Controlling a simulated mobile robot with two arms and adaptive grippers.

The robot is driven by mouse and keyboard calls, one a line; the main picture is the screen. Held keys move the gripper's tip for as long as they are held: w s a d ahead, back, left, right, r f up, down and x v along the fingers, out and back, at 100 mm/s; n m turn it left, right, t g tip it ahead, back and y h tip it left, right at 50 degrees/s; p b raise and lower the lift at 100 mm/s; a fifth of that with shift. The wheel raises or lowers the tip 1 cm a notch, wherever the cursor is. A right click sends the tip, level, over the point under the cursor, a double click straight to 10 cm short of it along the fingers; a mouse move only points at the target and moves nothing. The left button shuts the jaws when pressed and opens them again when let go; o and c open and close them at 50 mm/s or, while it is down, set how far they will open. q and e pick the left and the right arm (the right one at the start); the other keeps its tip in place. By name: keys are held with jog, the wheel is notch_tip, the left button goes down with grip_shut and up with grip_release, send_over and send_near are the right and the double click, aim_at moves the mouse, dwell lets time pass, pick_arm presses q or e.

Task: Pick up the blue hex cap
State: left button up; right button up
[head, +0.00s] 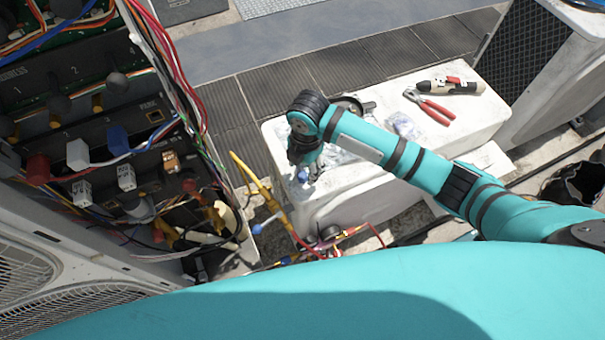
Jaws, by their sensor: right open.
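A small blue piece (303,175), which looks like the blue hex cap, is at the left end of the white box (345,205). My right gripper (312,178) points down over that end of the box, with its fingertips right beside the blue piece. The gripper is open; its wrist and fingers partly cover the area, and I cannot tell whether a finger touches the piece. Another blue piece (257,229) shows lower left by the yellow hose. My left gripper is not in view.
Red-handled pliers (432,108), a dark-and-beige tool (450,86) and clear plastic bags (402,125) lie on the white box. An open electrical panel (85,120) with loose wires stands at left. Yellow and red hoses (275,205) run between the panel and box.

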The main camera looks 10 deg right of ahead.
aim_at(303, 174)
jog(key=f, duration=0.2)
jog(key=f+p, duration=0.1)
jog(key=f, duration=0.1)
jog(key=shift+w+f, duration=0.2)
jog(key=shift+f, duration=0.2)
jog(key=c, duration=0.8)
